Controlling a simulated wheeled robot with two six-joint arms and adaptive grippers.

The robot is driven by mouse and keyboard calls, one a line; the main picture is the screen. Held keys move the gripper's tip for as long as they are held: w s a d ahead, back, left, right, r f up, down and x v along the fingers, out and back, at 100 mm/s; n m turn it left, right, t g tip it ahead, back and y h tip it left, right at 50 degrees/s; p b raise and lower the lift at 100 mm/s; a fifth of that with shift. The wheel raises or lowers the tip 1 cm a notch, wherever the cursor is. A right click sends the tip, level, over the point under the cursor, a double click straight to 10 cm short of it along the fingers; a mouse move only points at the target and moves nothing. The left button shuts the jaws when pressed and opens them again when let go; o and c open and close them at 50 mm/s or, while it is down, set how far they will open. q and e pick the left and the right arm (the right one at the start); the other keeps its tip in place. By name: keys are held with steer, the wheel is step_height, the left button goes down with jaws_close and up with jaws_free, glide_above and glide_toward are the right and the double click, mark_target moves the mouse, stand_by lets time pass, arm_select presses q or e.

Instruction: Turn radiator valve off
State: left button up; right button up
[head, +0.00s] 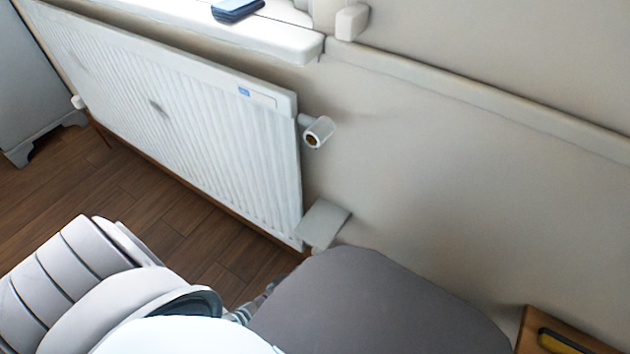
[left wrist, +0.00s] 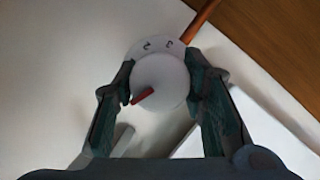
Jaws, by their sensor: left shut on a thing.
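The radiator valve shows in the left wrist view as a round white knob (left wrist: 160,82) with a red pointer mark (left wrist: 143,96) at its lower left edge. In the head view the white ribbed radiator (head: 190,120) is on the wall at left. My left arm hides most of the gripper and the knob there. My right gripper is not in view.
A copper pipe (left wrist: 206,18) runs up from behind the knob. A white pipe end (head: 318,132) sticks out at the radiator's upper right. A windowsill (head: 270,38) with a dark blue object (head: 236,10) is above. A wooden surface (head: 533,318) stands at lower right.

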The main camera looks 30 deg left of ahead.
arm_select(q)
steer(key=o, duration=1.2)
steer(key=shift+c, duration=0.2)
steer(key=v, duration=1.2)
